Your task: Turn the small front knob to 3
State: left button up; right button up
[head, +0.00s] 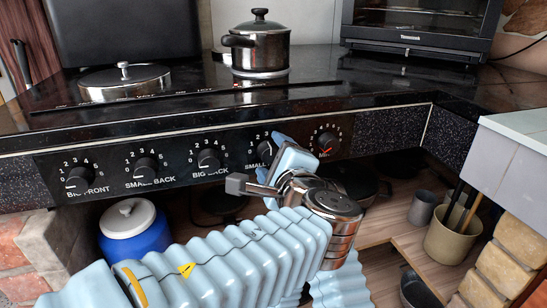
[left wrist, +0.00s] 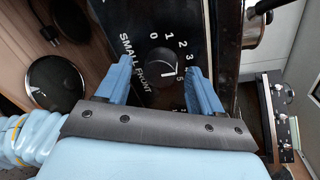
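The small front knob (left wrist: 157,72) is dark and round, with the label SMALL FRONT beside it in the left wrist view. Its white pointer line points right, toward the 4–5 side; the 4 looks hidden by a finger. In the head view my gripper covers this knob, and only part of its lettering shows. My left gripper (left wrist: 160,85) is open, with one blue finger on each side of the knob and a visible gap to it. In the head view the left gripper (head: 272,163) is in front of the panel. My right gripper is not in view.
Big front (head: 78,178), small back (head: 146,167) and big back (head: 209,159) knobs sit to the left, a red-pointer dial (head: 328,141) to the right. A pot (head: 258,48) and a lidded pan (head: 125,80) stand on the cooktop. A blue jar (head: 130,240) stands below.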

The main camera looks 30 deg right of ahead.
pick_arm(q)
jog(key=v, duration=1.3)
jog(key=shift+s+r+b, duration=0.15)
jog(key=shift+s+b, duration=0.15)
jog(key=shift+s, duration=0.1)
